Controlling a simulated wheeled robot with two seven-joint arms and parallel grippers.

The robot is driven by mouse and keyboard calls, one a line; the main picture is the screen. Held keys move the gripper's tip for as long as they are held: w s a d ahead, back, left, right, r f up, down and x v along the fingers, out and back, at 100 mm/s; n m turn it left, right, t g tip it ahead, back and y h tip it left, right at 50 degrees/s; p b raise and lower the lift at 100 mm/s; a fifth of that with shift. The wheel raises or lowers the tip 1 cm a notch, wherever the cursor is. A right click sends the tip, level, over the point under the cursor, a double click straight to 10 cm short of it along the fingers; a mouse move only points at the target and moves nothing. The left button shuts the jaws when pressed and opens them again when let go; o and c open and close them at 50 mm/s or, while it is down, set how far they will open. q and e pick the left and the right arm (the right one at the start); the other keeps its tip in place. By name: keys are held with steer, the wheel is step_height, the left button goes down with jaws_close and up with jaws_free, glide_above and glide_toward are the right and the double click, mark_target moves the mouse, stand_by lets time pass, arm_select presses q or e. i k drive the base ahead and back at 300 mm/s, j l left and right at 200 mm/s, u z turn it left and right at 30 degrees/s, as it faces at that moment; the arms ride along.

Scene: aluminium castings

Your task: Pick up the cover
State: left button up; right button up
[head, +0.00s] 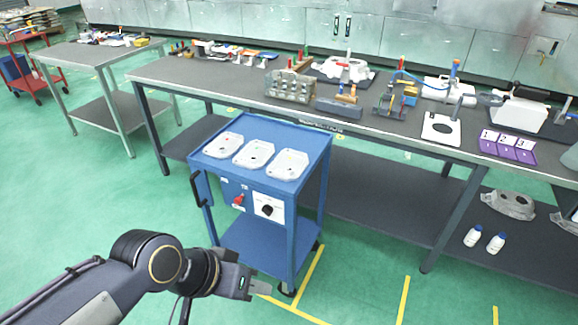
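Three flat, light-grey cast plates that look like covers lie in a row on top of the blue cart (313,148): a left one (223,145), a middle one (254,154) and a right one (288,164). Each has small holes. I cannot tell which one is the task's cover. My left gripper (250,286) is low in front of the cart, below and apart from the covers. It appears to hold nothing; its finger gap is too small to read. My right gripper is out of view.
A long grey workbench (205,75) behind the cart carries castings, fixtures, tools and purple numbered bins (508,147). A smaller table (80,54) stands at the left. White bottles (473,237) sit on the bench's lower shelf. Green floor around the cart is clear.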

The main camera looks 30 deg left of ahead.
mark_target(225, 143)
steer(key=u, duration=1.35)
steer(key=i+j+z, duration=0.15)
steer(key=z, duration=0.2)
steer(key=i+j+z, duration=0.2)
steer(key=z, duration=0.15)
steer(key=i+j+z, duration=0.1)
steer(key=j+z, duration=0.25)
steer(key=l, duration=0.1)
